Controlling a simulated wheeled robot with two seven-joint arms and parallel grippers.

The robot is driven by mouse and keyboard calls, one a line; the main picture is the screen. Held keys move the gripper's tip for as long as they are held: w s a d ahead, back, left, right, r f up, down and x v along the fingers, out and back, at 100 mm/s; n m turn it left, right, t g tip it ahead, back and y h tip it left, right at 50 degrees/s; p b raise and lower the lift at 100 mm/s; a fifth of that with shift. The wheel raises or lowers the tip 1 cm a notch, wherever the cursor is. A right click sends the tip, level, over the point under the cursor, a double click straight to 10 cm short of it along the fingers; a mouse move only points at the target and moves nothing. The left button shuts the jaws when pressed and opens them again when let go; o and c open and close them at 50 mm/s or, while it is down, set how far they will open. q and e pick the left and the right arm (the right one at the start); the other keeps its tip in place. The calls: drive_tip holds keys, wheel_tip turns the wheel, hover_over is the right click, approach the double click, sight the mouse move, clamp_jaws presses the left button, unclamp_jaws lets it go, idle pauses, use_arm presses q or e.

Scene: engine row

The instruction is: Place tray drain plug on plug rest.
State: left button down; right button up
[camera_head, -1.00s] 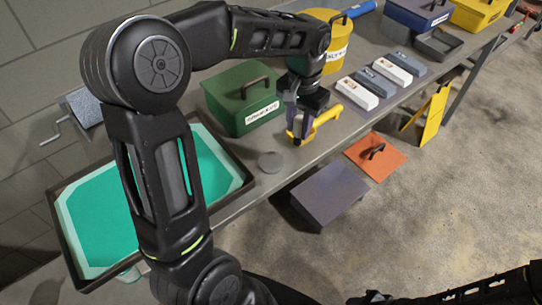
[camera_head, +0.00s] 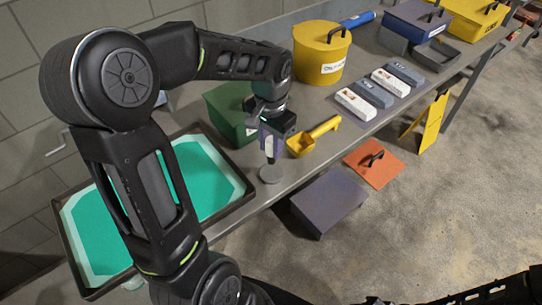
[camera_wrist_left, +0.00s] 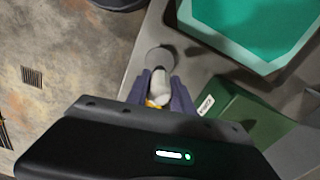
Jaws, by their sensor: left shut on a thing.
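My left gripper (camera_head: 270,150) is shut on the tray drain plug, a small pale grey piece that shows between the fingers in the left wrist view (camera_wrist_left: 160,88). The gripper points down over the bench, close to a flat round grey disc (camera_head: 271,174), which looks like the plug rest. In the left wrist view the disc (camera_wrist_left: 160,59) lies just beyond the plug's end. I cannot tell whether the plug touches it. In the head view the plug is mostly hidden by the fingers. My right gripper is not in view.
A black-rimmed tray with a teal inside (camera_head: 238,184) lies left of the disc. A green box (camera_head: 226,107) stands behind the gripper, and a yellow scoop (camera_head: 318,137) lies to its right. A yellow canister (camera_head: 320,62) and several sharpening-stone-like blocks (camera_head: 372,93) are farther along.

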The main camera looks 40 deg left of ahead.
sight(271, 157)
use_arm(q)
drive_tip(key=shift+f, duration=0.35)
drive_tip(key=shift+f, duration=1.85)
drive_tip(key=shift+f, duration=0.1)
drive_tip(key=shift+f, duration=0.15)
drive_tip(key=c, duration=1.1)
unclamp_jaws()
wheel_tip(271, 157, up, 13)
drive_tip(key=shift+f, duration=0.2)
drive_tip(key=shift+f, duration=0.1)
